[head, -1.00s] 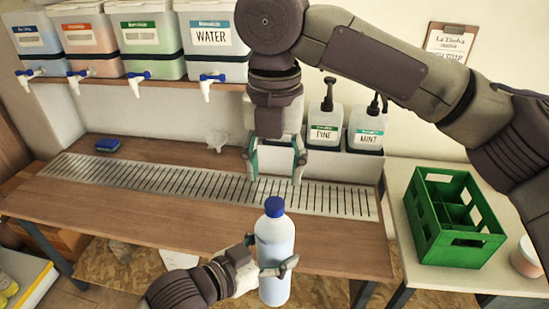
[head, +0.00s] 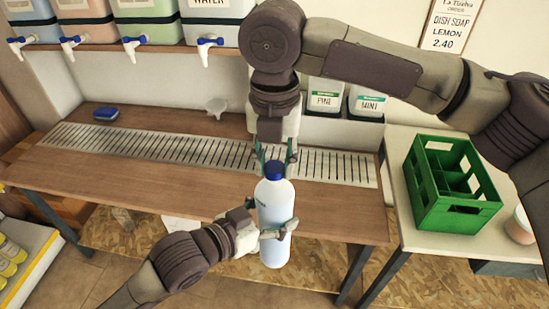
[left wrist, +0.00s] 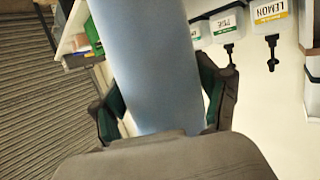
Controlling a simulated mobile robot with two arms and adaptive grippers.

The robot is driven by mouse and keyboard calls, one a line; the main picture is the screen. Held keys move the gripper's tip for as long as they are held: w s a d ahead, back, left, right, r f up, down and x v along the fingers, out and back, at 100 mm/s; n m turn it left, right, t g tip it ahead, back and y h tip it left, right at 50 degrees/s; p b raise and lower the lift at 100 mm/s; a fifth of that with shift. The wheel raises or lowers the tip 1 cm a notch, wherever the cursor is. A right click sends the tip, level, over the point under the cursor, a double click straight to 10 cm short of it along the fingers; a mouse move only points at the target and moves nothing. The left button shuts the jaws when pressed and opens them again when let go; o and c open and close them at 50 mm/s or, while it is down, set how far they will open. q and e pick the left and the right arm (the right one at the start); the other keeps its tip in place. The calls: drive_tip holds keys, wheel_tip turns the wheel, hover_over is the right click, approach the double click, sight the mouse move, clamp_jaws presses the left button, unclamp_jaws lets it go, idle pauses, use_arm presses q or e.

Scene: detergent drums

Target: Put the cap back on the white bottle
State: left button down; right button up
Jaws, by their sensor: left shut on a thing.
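The white bottle (head: 274,222) stands upright in the middle of the head view, held in the air in front of the table's front edge. My left gripper (head: 277,231) is shut around its body. The bottle also fills the middle of the left wrist view (left wrist: 150,65), between the left fingers. The blue cap (head: 275,170) sits at the top of the bottle; how tightly it is seated cannot be told. My right gripper (head: 276,157) points down from above, its fingers on either side of the cap. Whether they touch it cannot be told.
The wooden table (head: 130,185) has a slatted drain grate (head: 190,150) and a blue sponge (head: 106,113). A green crate (head: 455,215) stands on a side table at the right. Drums with taps line the shelf at the back left.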

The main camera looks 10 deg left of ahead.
clamp_jaws()
drive_tip(key=m, duration=1.5)
drive_tip(key=shift+a+m, duration=0.1)
drive_tip(key=shift+m, duration=0.3)
drive_tip(key=m, duration=1.8)
drive_tip(key=shift+w, duration=0.1)
drive_tip(key=shift+o, duration=1.2)
unclamp_jaws()
drive_tip(key=o, duration=0.4)
drive_tip(key=shift+o, duration=0.2)
wheel_tip(320, 180, up, 12)
